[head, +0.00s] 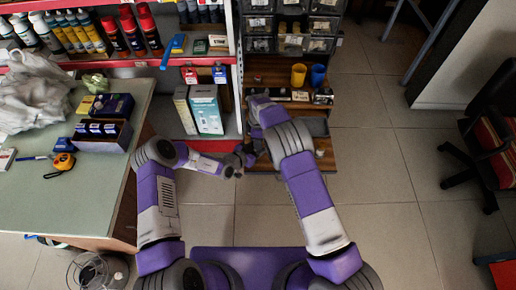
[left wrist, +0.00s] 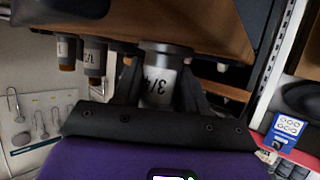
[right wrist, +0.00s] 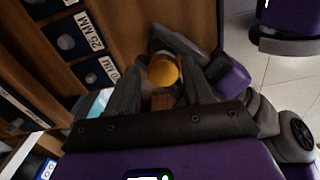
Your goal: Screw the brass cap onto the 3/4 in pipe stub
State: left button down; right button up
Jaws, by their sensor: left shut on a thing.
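My left gripper (head: 240,162) is at the front of the wooden shelf; in the left wrist view (left wrist: 158,80) its fingers are shut on a grey pipe stub (left wrist: 159,86) marked 3/4. That stub is joined to the wooden board by a dark collar; its far end is hidden by my gripper. In the right wrist view a round brass-yellow end, which looks like the brass cap (right wrist: 163,70), lies between the fingers of my right gripper (right wrist: 166,78). I cannot tell whether the fingers press on it. Part of my left gripper shows just behind it.
Smaller stubs with brass-coloured ends (left wrist: 93,62) stand beside the 3/4 stub. Labelled bins (right wrist: 85,32) line the unit. A yellow cup (head: 298,74) and a blue cup (head: 318,75) stand on the shelf. A green-topped table (head: 60,200) is at left; open floor lies right.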

jog(key=shift+s+a, duration=0.2)
jog(key=shift+s, duration=0.1)
notch_tip(320, 180, up, 4)
jog(key=shift+w+r, duration=0.1)
jog(key=shift+r, duration=0.15)
jog(key=shift+c, duration=0.4)
jog(key=n, duration=0.2)
jog(key=r+n, duration=0.1)
jog(key=n, duration=0.1)
jog(key=shift+d+r+n, duration=0.1)
jog(key=shift+r+n, duration=0.05)
jog(key=shift+n, duration=0.25)
notch_tip(320, 180, up, 2)
jog(key=n, duration=0.5)
jog(key=shift+w+f, duration=0.1)
jog(key=shift+f, duration=3.85)
jog(key=shift+c, duration=0.5)
